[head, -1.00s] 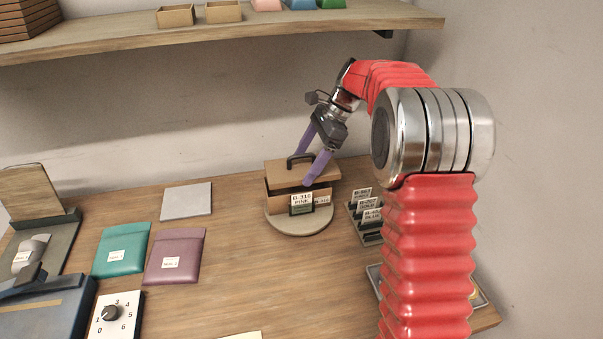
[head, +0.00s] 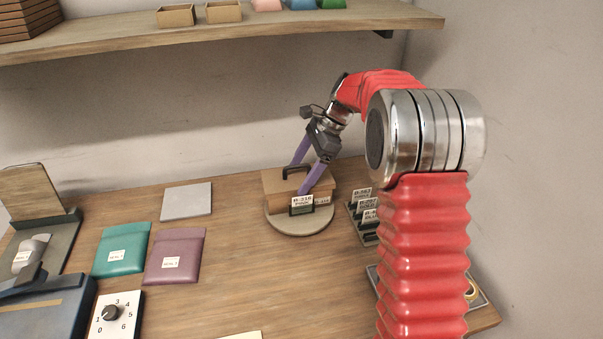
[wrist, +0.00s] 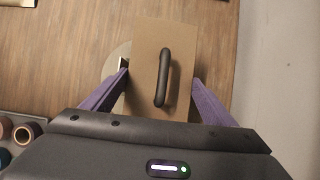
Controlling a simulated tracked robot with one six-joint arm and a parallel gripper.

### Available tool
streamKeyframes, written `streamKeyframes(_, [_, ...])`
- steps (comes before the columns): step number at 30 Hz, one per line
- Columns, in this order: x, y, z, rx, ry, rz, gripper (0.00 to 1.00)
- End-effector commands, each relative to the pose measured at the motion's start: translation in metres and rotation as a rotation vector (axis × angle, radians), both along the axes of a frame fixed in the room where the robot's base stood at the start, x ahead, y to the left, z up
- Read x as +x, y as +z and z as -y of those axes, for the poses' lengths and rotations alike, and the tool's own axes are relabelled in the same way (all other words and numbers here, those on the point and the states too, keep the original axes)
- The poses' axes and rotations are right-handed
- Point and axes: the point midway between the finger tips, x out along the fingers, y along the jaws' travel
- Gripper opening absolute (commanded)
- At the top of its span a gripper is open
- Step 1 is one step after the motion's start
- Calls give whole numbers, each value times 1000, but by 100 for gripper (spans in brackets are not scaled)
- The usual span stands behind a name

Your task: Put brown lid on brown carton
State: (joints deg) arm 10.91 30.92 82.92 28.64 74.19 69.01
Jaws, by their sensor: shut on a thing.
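The brown lid (head: 275,181), with a black handle on top, lies over the brown carton (head: 277,203) in the head view, with no clear gap between them. My gripper (head: 298,179) is shut on the lid, one purple finger at each side. In the wrist view the lid (wrist: 150,35) fills the space between my gripper's fingers (wrist: 160,75), with the handle upright between them. The carton is mostly hidden under the lid there. I cannot tell whether the lid is fully seated.
A rack of label cards (head: 365,220) stands close on the right. Teal (head: 122,250) and purple (head: 175,256) pouches lie left. A shelf (head: 200,36) hangs above.

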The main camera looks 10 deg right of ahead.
Motion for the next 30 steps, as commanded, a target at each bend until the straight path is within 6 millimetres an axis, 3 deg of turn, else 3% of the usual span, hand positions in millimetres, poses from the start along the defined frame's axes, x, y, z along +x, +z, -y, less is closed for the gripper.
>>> streamKeyframes(1, [-1, -3, 0, -1, 1, -5, 50])
streamKeyframes(2, [-1, -4, 0, -1, 1, -5, 81])
streamKeyframes(9, [-1, -2, 0, -1, 1, -4, 98])
streamKeyframes(20, [0, 2, 2, 0, 0, -2, 98])
streamKeyframes(30, [0, 40, 22, -1, -1, 0, 98])
